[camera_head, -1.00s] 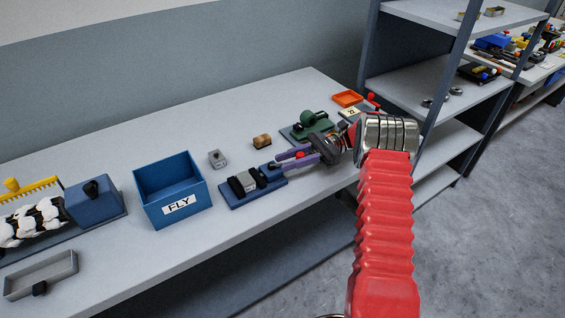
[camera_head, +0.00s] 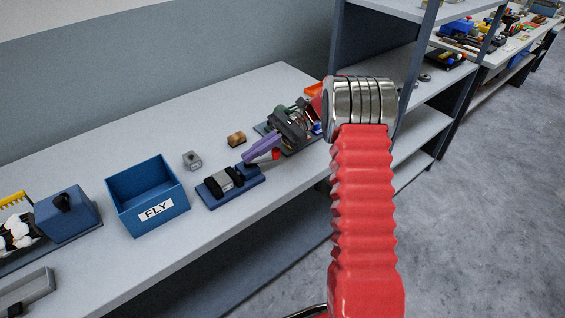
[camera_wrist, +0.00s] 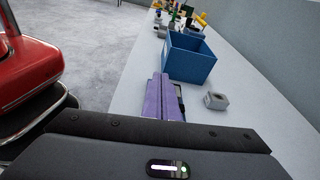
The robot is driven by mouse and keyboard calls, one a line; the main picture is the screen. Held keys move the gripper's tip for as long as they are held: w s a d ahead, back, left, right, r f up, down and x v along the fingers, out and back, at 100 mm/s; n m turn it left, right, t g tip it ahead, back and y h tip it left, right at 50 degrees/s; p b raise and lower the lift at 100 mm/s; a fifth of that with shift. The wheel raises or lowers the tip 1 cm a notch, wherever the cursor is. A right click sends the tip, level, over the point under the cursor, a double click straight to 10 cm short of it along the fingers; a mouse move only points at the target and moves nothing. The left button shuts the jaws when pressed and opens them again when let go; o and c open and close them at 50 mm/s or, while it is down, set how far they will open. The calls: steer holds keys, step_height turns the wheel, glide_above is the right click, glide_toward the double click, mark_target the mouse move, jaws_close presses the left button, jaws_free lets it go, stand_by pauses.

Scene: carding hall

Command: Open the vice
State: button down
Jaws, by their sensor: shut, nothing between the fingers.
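What I take to be the vice (camera_head: 213,190) is a low blue base with a grey block between black parts, near the front edge of the bench. A red knob (camera_head: 276,154) shows at its right, beside my fingers; whether it belongs to the vice I cannot tell. My gripper (camera_head: 247,161) has purple fingers, shut and empty, just above and behind the vice's right end. Whether they touch it I cannot tell. In the wrist view the fingers (camera_wrist: 160,98) lie together and hide most of the vice.
A blue bin marked FLY (camera_head: 170,190) stands left of the vice. A small grey block (camera_head: 192,160) and a brown block (camera_head: 237,140) lie behind it. A blue box (camera_head: 75,220) is farther left. A shelf rack (camera_head: 410,125) stands at the right, close to my arm.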

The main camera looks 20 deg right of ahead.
steer(key=s+a+r+n+h, duration=0.3)
steer(key=s+a+r+h, duration=0.1)
steer(key=s+r, duration=0.1)
steer(key=s+r+n+t+h, duration=0.1)
steer(key=s+n+t+h, duration=0.2)
steer(key=s, duration=0.4)
steer(key=s+d+r+n+t+h, duration=0.1)
steer(key=s+r+n+t+h, duration=0.1)
steer(key=s, duration=0.6)
steer(key=s+d+r+n+t+h, duration=0.1)
steer(key=s+n+t+h, duration=0.2)
steer(key=s+n+h, duration=0.2)
steer(key=shift+s+r+n+t+h, duration=0.35)
steer(key=shift+s+n, duration=0.35)
steer(key=shift+s, duration=0.65)
steer(key=shift+d, duration=0.15)
